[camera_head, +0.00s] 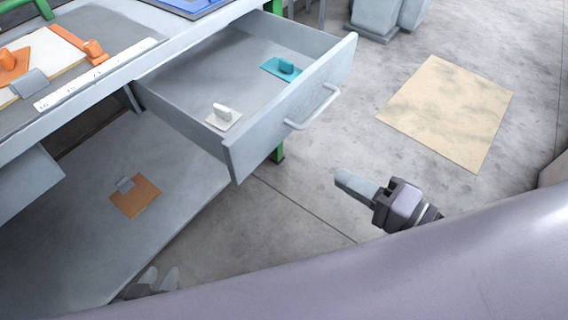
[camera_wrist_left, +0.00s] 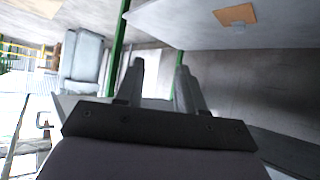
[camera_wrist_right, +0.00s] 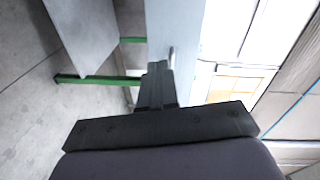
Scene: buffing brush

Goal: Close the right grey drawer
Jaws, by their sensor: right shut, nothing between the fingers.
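The right grey drawer (camera_head: 318,97) is pulled well out from under the workbench in the head view. Its light grey bar handle (camera_head: 314,108) is on the front panel. My right gripper (camera_head: 341,177) is shut and empty, in front of the drawer, apart from the handle and lower right of it in the picture. In the right wrist view, the shut fingers (camera_wrist_right: 158,66) point toward the drawer front (camera_wrist_right: 180,25) and handle (camera_wrist_right: 171,54). My left gripper (camera_head: 160,272) is low by the bench's lower shelf; its fingers stand apart and empty in the left wrist view (camera_wrist_left: 161,65).
The drawer holds a white handled pad (camera_head: 223,117) and a teal one (camera_head: 282,69). An orange-brown pad (camera_head: 134,197) lies on the lower shelf (camera_head: 75,245). A green bench leg (camera_head: 277,153) stands beneath the drawer.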

